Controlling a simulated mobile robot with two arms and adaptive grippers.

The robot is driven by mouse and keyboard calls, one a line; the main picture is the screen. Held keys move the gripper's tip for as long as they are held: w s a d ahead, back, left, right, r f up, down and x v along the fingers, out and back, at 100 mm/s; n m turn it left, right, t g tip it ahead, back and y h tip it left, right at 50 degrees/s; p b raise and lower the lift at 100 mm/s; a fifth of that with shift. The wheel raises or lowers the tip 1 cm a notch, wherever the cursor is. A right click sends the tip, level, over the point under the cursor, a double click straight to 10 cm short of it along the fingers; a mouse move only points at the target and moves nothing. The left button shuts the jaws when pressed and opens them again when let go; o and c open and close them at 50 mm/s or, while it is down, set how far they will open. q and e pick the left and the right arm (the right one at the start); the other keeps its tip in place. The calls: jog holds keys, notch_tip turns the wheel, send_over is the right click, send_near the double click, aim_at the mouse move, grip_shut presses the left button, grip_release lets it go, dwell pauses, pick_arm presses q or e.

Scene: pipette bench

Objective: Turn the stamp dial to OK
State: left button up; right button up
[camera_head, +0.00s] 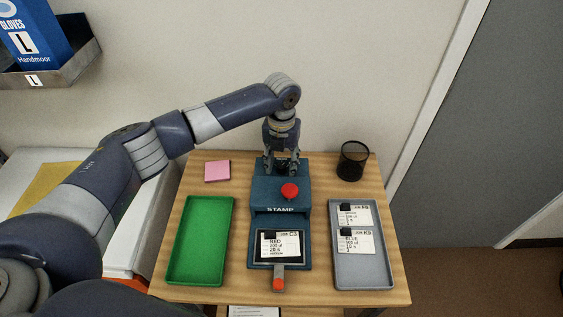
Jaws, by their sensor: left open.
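The stamp machine (265,208) is a dark blue unit in the middle of the wooden table, with "STAMP" on its front and a red knob (290,191) on top. A card marked RED (279,246) lies on its lower bed, above a small red-tipped lever (278,284). My left gripper (281,166) is open and points down at the back of the machine, behind the red knob. The stamp dial cannot be made out; the gripper covers the back part of the machine. My right gripper is not in view.
A green tray (174,247) stands left of the machine. A grey tray (349,279) with two cards stands right. A pink pad (217,171) and a black mesh cup (352,161) are at the back. Bare table (318,200) lies between machine and grey tray.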

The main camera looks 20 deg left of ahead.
pick_arm(q)
jog(key=c, duration=0.9)
grip_shut()
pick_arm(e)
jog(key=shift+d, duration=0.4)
pick_arm(q)
jog(key=shift+r+n+p, duration=0.15)
jog(key=shift+n+p, duration=0.15)
jog(key=shift+p, duration=0.05)
jog(key=shift+r+n+p, duration=0.1)
jog(key=shift+n+p, duration=1.1)
jog(key=n+p, duration=0.2)
jog(key=n, duration=0.1)
jog(key=shift+n+p, duration=0.5)
jog(key=shift+n, duration=0.1)
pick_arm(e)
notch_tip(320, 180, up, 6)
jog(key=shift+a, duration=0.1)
pick_arm(q)
jog(key=shift+w, duration=0.1)
